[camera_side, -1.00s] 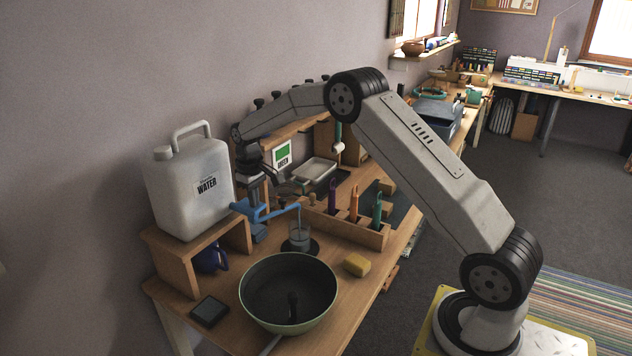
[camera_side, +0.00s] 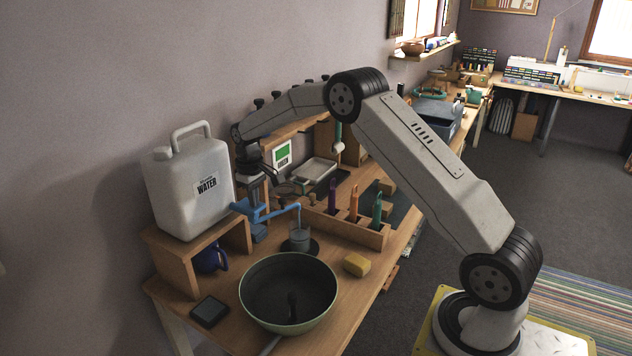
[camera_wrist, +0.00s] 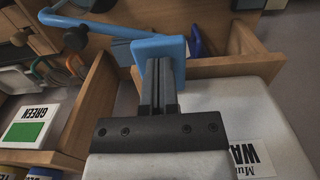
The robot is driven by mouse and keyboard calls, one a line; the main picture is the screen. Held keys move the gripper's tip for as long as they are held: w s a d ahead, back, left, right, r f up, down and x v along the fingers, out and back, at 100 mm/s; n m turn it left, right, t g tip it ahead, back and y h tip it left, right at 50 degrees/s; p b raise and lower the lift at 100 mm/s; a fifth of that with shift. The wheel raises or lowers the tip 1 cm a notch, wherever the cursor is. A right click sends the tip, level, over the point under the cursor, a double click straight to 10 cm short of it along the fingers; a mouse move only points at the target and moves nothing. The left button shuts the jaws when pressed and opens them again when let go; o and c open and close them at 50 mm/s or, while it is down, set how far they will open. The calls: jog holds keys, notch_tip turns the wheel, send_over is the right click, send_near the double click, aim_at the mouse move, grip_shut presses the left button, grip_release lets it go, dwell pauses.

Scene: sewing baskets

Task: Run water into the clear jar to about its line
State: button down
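The white water jug (camera_side: 190,190) stands on a wooden riser, with a blue tap (camera_side: 258,214) whose spout reaches over the clear jar (camera_side: 300,238). The jar stands upright on a dark round pad under the spout. It looks greyish inside; its line and exact water level are too small to read. My gripper (camera_side: 252,196) points down at the tap. In the wrist view, its fingers (camera_wrist: 160,85) are together, with their tips at the blue tap lever (camera_wrist: 160,48). I cannot tell whether they touch it.
A large dark pan (camera_side: 288,290) stands in front of the jar, with a yellow sponge (camera_side: 357,265) to its right. A wooden rack (camera_side: 345,228) with coloured tools stands behind. A black square (camera_side: 209,312) lies at the front left. A green-marked card (camera_wrist: 30,128) is beside my gripper.

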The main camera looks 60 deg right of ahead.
aim_at(248, 207)
jog(key=shift+w+r, duration=0.35)
jog(key=shift+r, duration=0.75)
jog(key=shift+w+r, duration=0.35)
jog(key=shift+r, duration=0.8)
jog(key=shift+w+r, duration=0.35)
jog(key=shift+r, duration=0.75)
jog(key=shift+s+a, duration=0.1)
jog(key=shift+a, duration=0.05)
jog(key=shift+s+a, duration=0.4)
jog(key=shift+a, duration=0.05)
jog(key=s+a+f+t, duration=0.1)
jog(key=s+a, duration=0.3)
jog(key=s, duration=0.5)
jog(key=s+a+f+t, duration=0.1)
jog(key=s+a, duration=0.3)
jog(key=s, duration=0.6)
jog(key=s+a+f, duration=0.3)
jog(key=s, duration=0.7)
jog(key=shift+a+t, duration=0.4)
jog(key=shift+w+r, duration=0.1)
jog(key=shift+w, duration=0.05)
